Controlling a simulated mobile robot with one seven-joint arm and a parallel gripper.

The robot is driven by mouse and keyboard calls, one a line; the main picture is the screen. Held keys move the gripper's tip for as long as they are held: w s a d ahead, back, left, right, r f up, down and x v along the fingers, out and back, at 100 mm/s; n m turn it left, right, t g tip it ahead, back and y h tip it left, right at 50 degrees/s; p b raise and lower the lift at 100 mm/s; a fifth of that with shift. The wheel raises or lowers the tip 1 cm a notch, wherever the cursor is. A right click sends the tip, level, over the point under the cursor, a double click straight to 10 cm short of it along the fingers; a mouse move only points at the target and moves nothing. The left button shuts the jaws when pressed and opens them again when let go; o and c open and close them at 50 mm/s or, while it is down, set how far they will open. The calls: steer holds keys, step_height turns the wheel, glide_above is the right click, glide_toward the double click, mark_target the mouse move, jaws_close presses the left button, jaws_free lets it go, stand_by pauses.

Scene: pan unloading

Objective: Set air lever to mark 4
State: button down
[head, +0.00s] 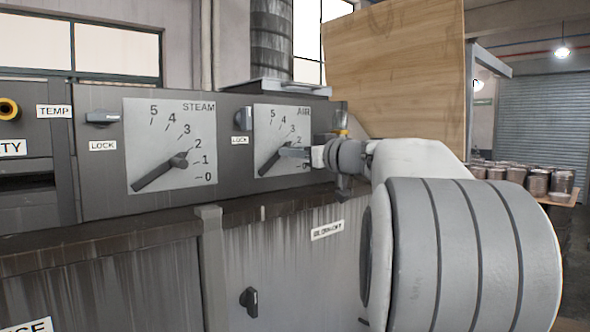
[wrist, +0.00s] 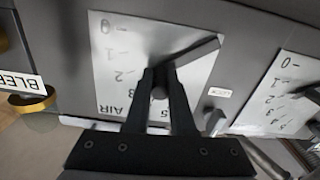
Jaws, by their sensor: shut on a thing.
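The AIR dial (head: 265,125) is a pale plate marked 0 to 5 on the grey machine front. It shows upside down in the wrist view (wrist: 115,40). The dark air lever (head: 268,165) has its long bar sloping down-left in the head view, away from the numbers. In the wrist view the bar (wrist: 200,50) runs up-right from the hub. My gripper (head: 287,152) reaches in from the right. In the wrist view my gripper (wrist: 160,75) has its fingers on both sides of the hub end of the lever. The fingers hide marks near the hub, so the pointed mark is unclear.
The STEAM dial (head: 150,110) with a similar lever is to the left. A lock handle (head: 243,119) sits between the dials. A yellow-ringed bleed fitting (wrist: 35,103) is close beside the AIR dial. A ledge (head: 110,232) runs below.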

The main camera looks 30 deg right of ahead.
steer(key=shift+a+r+n+b, duration=0.2)
steer(key=shift+a+n+b, duration=0.3)
steer(key=shift+n+b, duration=1.2)
steer(key=a+r+n+b, duration=0.1)
steer(key=b, duration=0.3)
steer(key=shift+s+r+b, duration=0.15)
steer(key=shift+b, duration=0.2)
steer(key=c, duration=0.8)
jaws_free()
steer(key=shift+r, duration=0.1)
steer(key=shift+o, duration=0.2)
steer(key=s+d+b, duration=0.2)
steer(key=s+b, duration=0.2)
steer(key=s, duration=1.3)
steer(key=shift+s+d, duration=0.15)
steer(key=shift+d, duration=0.05)
